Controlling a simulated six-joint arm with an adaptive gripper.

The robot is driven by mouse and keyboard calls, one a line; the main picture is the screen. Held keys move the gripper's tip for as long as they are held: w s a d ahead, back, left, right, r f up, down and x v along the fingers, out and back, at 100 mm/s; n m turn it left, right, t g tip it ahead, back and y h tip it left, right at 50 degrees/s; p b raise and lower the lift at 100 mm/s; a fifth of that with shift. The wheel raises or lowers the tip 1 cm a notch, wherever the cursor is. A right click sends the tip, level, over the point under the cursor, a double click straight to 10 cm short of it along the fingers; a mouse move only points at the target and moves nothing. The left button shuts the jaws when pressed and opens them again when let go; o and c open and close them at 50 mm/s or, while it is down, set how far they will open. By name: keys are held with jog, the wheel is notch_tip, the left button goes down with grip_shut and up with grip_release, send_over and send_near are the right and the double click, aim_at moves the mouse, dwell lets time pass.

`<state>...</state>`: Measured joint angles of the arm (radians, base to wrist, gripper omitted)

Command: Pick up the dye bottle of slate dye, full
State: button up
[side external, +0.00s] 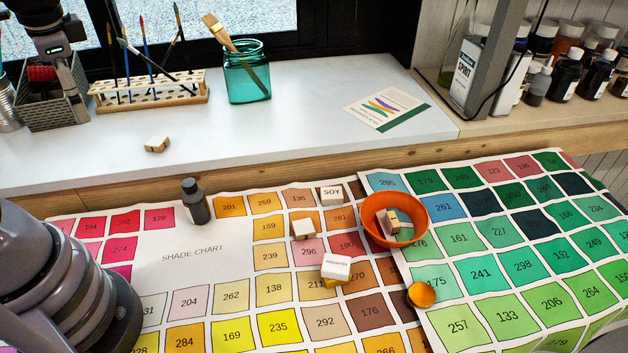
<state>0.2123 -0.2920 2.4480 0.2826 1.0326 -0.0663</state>
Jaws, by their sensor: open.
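The slate dye bottle (195,203) is a small dark grey bottle with a black cap. It stands upright at the upper edge of the shade chart (185,268), left of the orange swatches, with nothing touching it. No label can be read on it, and its fill level cannot be seen. My gripper (58,62) is at the upper left, in front of the grey basket, well away from the bottle. It is open and holds nothing that I can see. Its fingertips are hard to make out against the basket.
An orange bowl (416,215) with a block in it, labelled blocks (336,268) and a small orange cup (421,295) lie on the charts. Behind are a basket (52,112), brush rack (150,95), teal jar (247,82) and several shelf bottles (566,76). The white ledge is mostly clear.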

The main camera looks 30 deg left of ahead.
jog(key=w+f+m+g+y, duration=0.3)
jog(key=w+f+m+y, duration=0.1)
jog(key=f+m+y, duration=0.35)
jog(key=m+t+y, duration=0.6)
jog(key=m+t, duration=0.5)
jog(key=m, duration=0.2)
send_near(192, 191)
jog(key=x, duration=0.3)
jog(key=shift+w+a+n, duration=0.1)
jog(key=shift+a+n, duration=0.15)
jog(key=shift+a, duration=0.15)
jog(key=shift+w+a+r, duration=0.1)
jog(key=shift+w+a, duration=0.2)
jog(key=shift+a, duration=0.25)
jog(key=shift+x, duration=3.1)
grip_shut()
